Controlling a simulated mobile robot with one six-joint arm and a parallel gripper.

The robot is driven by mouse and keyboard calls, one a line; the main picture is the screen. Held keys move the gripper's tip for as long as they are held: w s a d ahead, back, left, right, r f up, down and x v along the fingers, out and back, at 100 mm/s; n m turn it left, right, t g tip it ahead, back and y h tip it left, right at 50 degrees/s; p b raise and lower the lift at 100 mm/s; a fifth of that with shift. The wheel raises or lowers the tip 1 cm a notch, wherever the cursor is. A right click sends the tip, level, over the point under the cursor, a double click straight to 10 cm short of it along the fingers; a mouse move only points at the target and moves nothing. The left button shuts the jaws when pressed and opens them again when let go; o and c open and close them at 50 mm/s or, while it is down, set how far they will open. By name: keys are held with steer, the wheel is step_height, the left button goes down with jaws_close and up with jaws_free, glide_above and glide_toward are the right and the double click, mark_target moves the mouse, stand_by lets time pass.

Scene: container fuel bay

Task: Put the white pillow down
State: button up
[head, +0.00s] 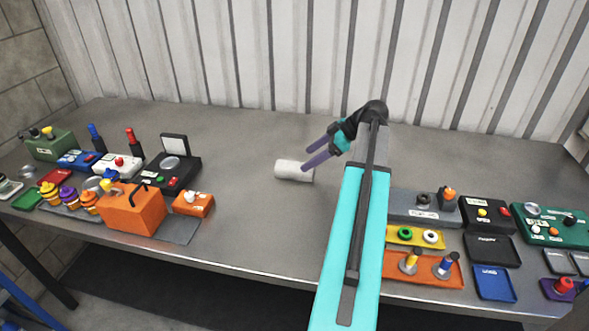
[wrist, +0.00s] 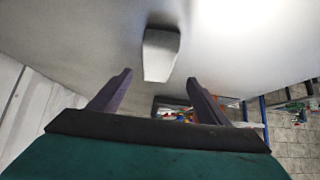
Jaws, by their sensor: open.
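The white pillow (head: 293,170) lies on the bare middle of the grey metal table. In the wrist view the pillow (wrist: 161,54) shows just beyond and between the fingertips. My gripper (head: 308,157) is open beside the pillow's right end, with its purple fingers pointing left and down toward it. In the wrist view the two fingers of my gripper (wrist: 160,78) are spread apart, with nothing held between them. I cannot tell whether a fingertip touches the pillow.
The grey table (head: 255,215) is clear around the pillow. On the left stand an orange toolbox (head: 133,209), a black device (head: 172,170) and several small items. On the right are an orange tray (head: 420,268), a yellow tray (head: 398,240) and other boxes. A corrugated wall (head: 300,50) rises behind.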

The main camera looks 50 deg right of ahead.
mark_target(295, 166)
steer(key=shift+x, duration=1.65)
steer(key=shift+p, duration=0.3)
steer(key=shift+d+p+x, duration=0.15)
steer(key=shift+p+x, duration=0.3)
steer(key=shift+x, duration=0.35)
steer(key=shift+d+p+x, duration=0.1)
steer(key=shift+p+x, duration=0.35)
steer(key=shift+x, duration=1.45)
steer(key=shift+w, duration=0.1)
steer(key=c, duration=1.2)
steer(key=shift+c, duration=0.2)
steer(key=shift+d+r, duration=0.1)
steer(key=shift+r, duration=0.15)
